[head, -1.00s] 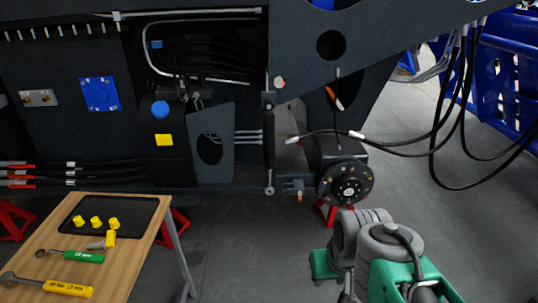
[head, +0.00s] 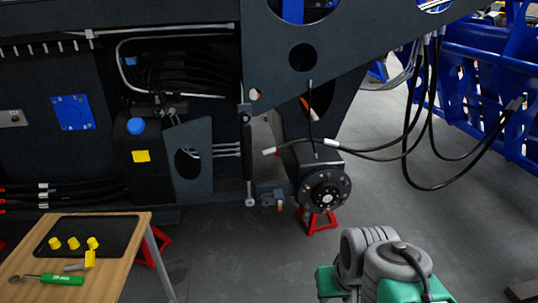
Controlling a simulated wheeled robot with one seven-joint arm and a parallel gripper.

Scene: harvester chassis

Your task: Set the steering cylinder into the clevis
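The steering cylinder (head: 247,155) is a dark, narrow cylinder hanging nearly upright on the chassis, with a bright rod eye (head: 249,202) at its lower end. A small dark bracket that looks like the clevis (head: 270,195) sits just right of the rod eye, beside the wheel hub (head: 326,191). The eye appears beside the bracket; I cannot tell whether they touch. My grey and green arm shows at the bottom right, apart from the cylinder. My gripper's fingers are not in view.
A wooden table (head: 130,235) at lower left carries a black tray (head: 105,225) with yellow caps (head: 74,243) and a yellow-headed pin (head: 88,261). A green-handled wrench (head: 62,279) lies in front. Black hoses (head: 385,155) hang right of the hub.

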